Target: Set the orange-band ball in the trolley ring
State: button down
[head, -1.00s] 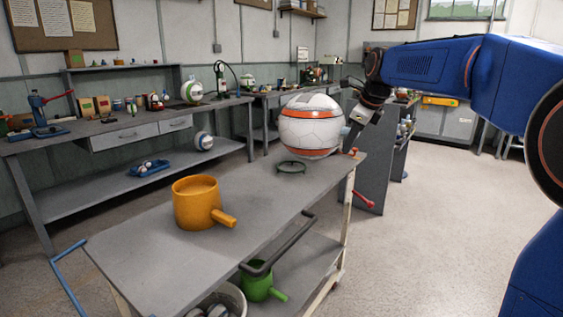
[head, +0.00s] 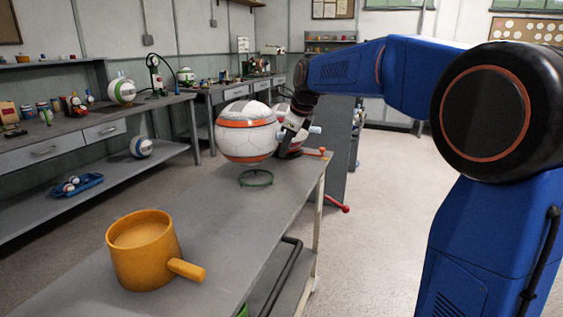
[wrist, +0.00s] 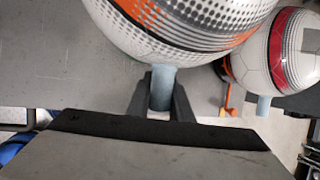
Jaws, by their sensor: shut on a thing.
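The white ball with orange bands (head: 247,140) hangs in the air over the trolley, held at its light-blue peg. My gripper (wrist: 160,97) is shut on that peg in the wrist view, and the ball's underside (wrist: 185,25) fills the top of that view. The small green trolley ring (head: 256,178) stands empty on the grey trolley top (head: 215,215). The ball is above the ring and slightly left of it in the head view, with a visible gap between them.
A second ball with a red band (wrist: 285,55) and its own light-blue peg is close beside the held ball, partly hidden in the head view (head: 292,146). An orange mug (head: 143,250) stands on the near trolley top. A workbench (head: 60,152) runs along the left.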

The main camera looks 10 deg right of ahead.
jog(key=shift+f, duration=2.4)
jog(key=c, duration=1.6)
grip_release()
jog(key=v, duration=1.2)
jog(key=s+d+f+n, duration=0.1)
jog(key=s+f+n, duration=0.6)
jog(key=s, duration=0.5)
jog(key=s+d+f+n+h, duration=0.1)
jog(key=s+d+f+n, duration=0.1)
jog(key=s+f+n, duration=0.6)
jog(key=s+d+f+n+h, duration=0.1)
jog(key=s+f+n, duration=0.6)
jog(key=s, duration=1.1)
jog(key=shift+s+d+f+n, duration=0.1)
jog(key=shift+d+n, duration=0.15)
jog(key=shift+n, duration=0.4)
jog(key=shift+s+d+f+n, duration=0.15)
jog(key=shift+d+n, duration=0.1)
jog(key=shift+n, duration=0.4)
